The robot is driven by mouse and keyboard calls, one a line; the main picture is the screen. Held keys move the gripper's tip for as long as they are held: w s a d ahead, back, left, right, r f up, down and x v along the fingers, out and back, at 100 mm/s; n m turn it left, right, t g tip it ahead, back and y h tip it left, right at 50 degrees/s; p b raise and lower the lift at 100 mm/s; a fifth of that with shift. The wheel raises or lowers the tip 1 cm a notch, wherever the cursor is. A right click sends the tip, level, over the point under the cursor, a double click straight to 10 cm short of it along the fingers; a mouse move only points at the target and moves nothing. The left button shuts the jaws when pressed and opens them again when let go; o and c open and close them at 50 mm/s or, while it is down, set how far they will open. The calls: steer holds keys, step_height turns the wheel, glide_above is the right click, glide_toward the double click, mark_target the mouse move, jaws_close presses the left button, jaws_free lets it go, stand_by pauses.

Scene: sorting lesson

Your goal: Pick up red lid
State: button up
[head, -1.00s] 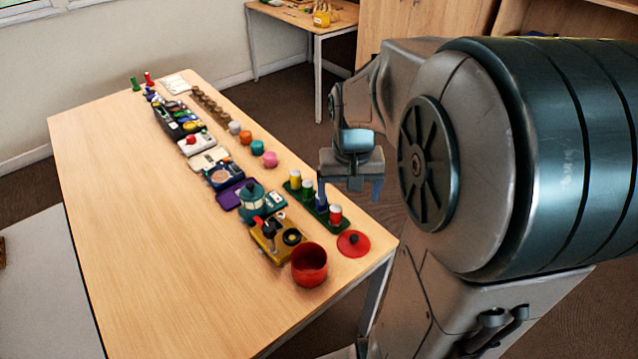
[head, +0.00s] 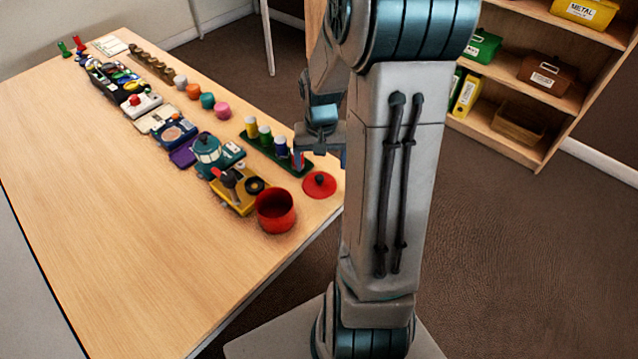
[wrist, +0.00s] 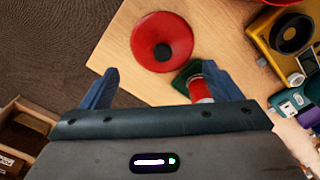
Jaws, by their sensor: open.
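The red lid (head: 320,185), a flat disc with a dark knob, lies on the table near its right corner, just right of the red pot (head: 276,211). In the wrist view the red lid (wrist: 162,41) is whole and uncovered, ahead of the fingertips. My gripper (wrist: 155,80) is open, with nothing between its blue fingers. In the head view my gripper (head: 318,158) hangs near the table's right edge, behind the lid and beside the peg stand (head: 285,160). The pot also shows partly at the top of the wrist view.
The green stand with coloured cylinders is close to my gripper; its red cylinder (wrist: 200,90) is by the right finger. A yellow device (head: 238,190) stands left of the pot. Shelves (head: 540,80) with boxes stand at the right. The table's left side is clear.

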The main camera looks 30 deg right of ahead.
mark_target(320, 178)
steer(key=f, duration=0.4)
steer(key=shift+s+a+b, duration=0.3)
steer(key=shift+a, duration=0.05)
steer(key=shift+f, duration=0.55)
steer(key=c, duration=1.2)
steer(key=shift+s, duration=0.1)
steer(key=shift+c, duration=1.4)
